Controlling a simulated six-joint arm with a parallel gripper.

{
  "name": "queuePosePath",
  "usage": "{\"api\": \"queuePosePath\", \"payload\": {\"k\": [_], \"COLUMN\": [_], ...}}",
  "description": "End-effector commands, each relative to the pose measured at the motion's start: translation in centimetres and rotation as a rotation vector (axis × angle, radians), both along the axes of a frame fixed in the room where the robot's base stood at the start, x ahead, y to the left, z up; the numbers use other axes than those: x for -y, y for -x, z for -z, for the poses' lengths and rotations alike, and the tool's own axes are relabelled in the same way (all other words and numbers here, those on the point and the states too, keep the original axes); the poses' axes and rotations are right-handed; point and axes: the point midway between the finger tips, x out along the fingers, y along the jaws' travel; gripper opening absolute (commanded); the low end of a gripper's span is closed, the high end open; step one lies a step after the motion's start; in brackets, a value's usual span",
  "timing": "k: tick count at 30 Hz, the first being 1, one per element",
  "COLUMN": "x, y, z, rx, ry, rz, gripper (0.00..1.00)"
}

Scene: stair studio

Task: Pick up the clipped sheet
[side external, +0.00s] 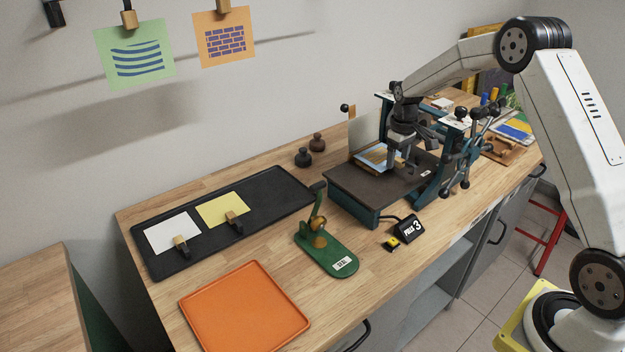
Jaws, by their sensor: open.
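My gripper (401,161) is open, pointing down over the dark bed (350,185) of a blue-framed press. A small sheet with a blue and tan picture (374,156) lies on that bed, just left of my fingers; whether they touch it or its clip is too small to tell. A white sheet (170,232) and a yellow sheet (222,207) lie in a black tray (145,266), each with a brass-and-black clip at its front edge. A green sheet (135,55) and an orange sheet (226,38) hang on the wall from clips.
An orange tray (245,312) lies at the front of the bench. A green lever tool (328,258) stands right of it, near a black "PULL 3" sign (409,228). Dark knobs (303,157) stand behind. The press's upright and spoked handle (463,150) stand close right of my gripper.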

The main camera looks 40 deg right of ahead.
Motion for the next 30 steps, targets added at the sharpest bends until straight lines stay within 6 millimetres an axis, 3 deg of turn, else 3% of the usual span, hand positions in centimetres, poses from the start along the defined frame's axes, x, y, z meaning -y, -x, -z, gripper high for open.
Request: {"api": "queuePosePath", "payload": {"k": [14, 17, 21, 22, 30], "x": [0.0, 0.0, 0.0, 0.0, 0.0], "y": [0.0, 0.0, 0.0, 0.0, -0.01], "z": [0.07, 0.06, 0.06, 0.06, 0.04], "rx": [0.0, 0.0, 0.0, 0.0, 0.0], "ry": [0.0, 0.0, 0.0, 0.0, 0.0], "rz": [0.0, 0.0, 0.0, 0.0, 0.0], "gripper": [0.74, 0.48, 0.04, 0.0, 0.0]}}
